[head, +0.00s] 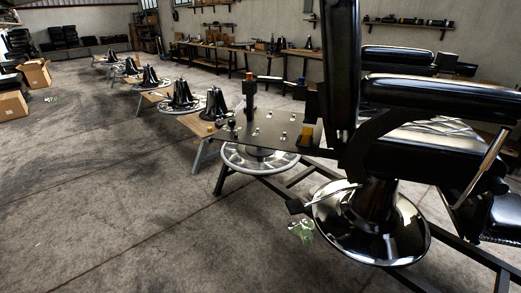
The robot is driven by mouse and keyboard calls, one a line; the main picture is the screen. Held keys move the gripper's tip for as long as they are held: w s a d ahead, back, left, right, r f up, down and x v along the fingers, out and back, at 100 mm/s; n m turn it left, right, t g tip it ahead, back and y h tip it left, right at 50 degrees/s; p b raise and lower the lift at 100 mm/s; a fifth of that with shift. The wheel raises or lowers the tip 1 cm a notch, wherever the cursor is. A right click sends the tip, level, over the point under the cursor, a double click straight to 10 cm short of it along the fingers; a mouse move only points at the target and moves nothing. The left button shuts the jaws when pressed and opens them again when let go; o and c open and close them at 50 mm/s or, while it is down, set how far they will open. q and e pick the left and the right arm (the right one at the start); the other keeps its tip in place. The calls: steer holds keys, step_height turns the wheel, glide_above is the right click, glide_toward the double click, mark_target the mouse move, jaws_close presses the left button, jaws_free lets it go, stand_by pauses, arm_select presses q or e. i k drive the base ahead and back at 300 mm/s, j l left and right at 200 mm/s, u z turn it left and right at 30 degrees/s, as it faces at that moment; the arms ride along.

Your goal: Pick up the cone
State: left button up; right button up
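Several black cone-shaped parts stand in a row on low benches left of centre in the head view. The nearest black cone-shaped part (215,104) stands at the near end of the row, beside another black cone-shaped part (181,96) that has a pale disc around its foot. A smaller black cone-shaped part (150,78) stands farther back. I cannot tell which of them is the task's cone. Neither of my grippers shows in the view.
A black barber chair (430,150) with a shiny round base (372,222) fills the right side. A dark metal plate (262,132) with small parts adjoins it, above a pale round disc (258,160). Cardboard boxes (12,107) stand at far left. The concrete floor at left is open.

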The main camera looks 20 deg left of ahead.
mark_target(216, 105)
steer(key=i+j+u, duration=0.8)
steer(key=j+u, duration=0.15)
steer(key=i+j+u, duration=0.25)
steer(key=i+u, duration=0.7)
steer(key=i+j, duration=0.1)
steer(key=i, duration=1.8)
steer(key=i+l+z, duration=0.1)
steer(key=i+z, duration=0.15)
steer(key=i, duration=0.2)
steer(key=i+z, duration=0.25)
steer(key=i, duration=0.25)
steer(key=i+z, duration=0.25)
steer(key=i, duration=0.2)
steer(key=i+j+z, duration=0.25)
steer(key=i, duration=0.2)
steer(key=i+j+z, duration=0.25)
steer(key=i, duration=0.2)
